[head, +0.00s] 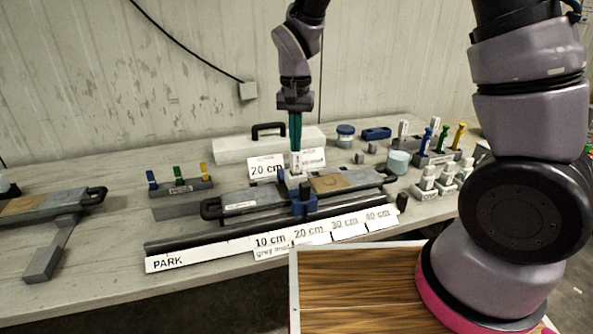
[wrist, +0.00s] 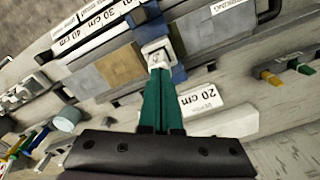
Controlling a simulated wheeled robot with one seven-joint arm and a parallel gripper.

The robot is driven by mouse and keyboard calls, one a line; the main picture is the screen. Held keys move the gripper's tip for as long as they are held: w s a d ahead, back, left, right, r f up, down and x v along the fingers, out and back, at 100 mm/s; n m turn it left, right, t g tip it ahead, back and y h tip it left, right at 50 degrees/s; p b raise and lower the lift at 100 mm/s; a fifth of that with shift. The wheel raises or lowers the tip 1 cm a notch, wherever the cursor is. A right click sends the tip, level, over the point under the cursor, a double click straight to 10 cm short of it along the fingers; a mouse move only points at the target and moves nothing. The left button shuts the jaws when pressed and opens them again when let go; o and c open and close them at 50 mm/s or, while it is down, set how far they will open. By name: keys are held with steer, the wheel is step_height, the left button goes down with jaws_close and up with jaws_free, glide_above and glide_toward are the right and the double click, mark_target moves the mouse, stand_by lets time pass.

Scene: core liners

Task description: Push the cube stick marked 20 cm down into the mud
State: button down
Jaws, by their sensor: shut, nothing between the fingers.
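My gripper (head: 295,146) points straight down with its teal fingers shut and empty. In the wrist view the fingertips (wrist: 159,72) are at the near end of a white, marked cube stick (wrist: 156,50). In the head view this stick (head: 295,162) stands upright right below the fingertips; I cannot tell whether they touch it. Its lower part is hidden by a blue guide (head: 304,203) across the grey core liner (head: 240,199). A tan mud surface (head: 335,183) shows to the right of the guide. A 20 cm label (head: 266,169) stands behind the stick.
A PARK rail (head: 200,254) with 10 to 40 cm labels runs along the front. A white case (head: 240,148) stands behind. Blue, green and yellow tools (head: 440,138) and white-topped blocks (head: 428,180) crowd the right. Another liner (head: 45,206) lies at left.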

steer(key=shift+f, duration=0.6)
stand_by(0.4)
steer(key=shift+r, duration=3.55)
